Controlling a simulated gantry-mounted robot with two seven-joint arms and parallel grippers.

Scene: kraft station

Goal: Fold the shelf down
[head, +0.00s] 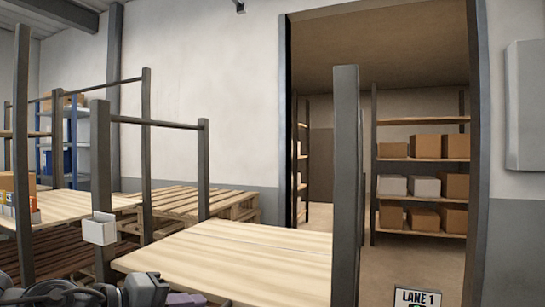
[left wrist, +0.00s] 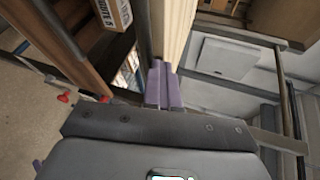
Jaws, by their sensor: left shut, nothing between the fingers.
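The shelf (head: 240,258) is a light wooden board, about level, between dark upright posts in the middle of the head view. My left gripper (head: 185,299) shows only partly at the bottom of the head view, by the shelf's front left edge. In the left wrist view its purple fingers (left wrist: 165,84) are together with nothing between them. A pale wooden board edge (left wrist: 174,30) lies right beyond the fingertips; I cannot tell whether they touch it. My right gripper is in neither view.
A dark post (head: 345,190) rises at the shelf's right and another (head: 203,170) at its back. A small white box (head: 100,230) hangs on the left post. Another board (head: 70,208) with goods stands left, and pallets (head: 195,200) behind.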

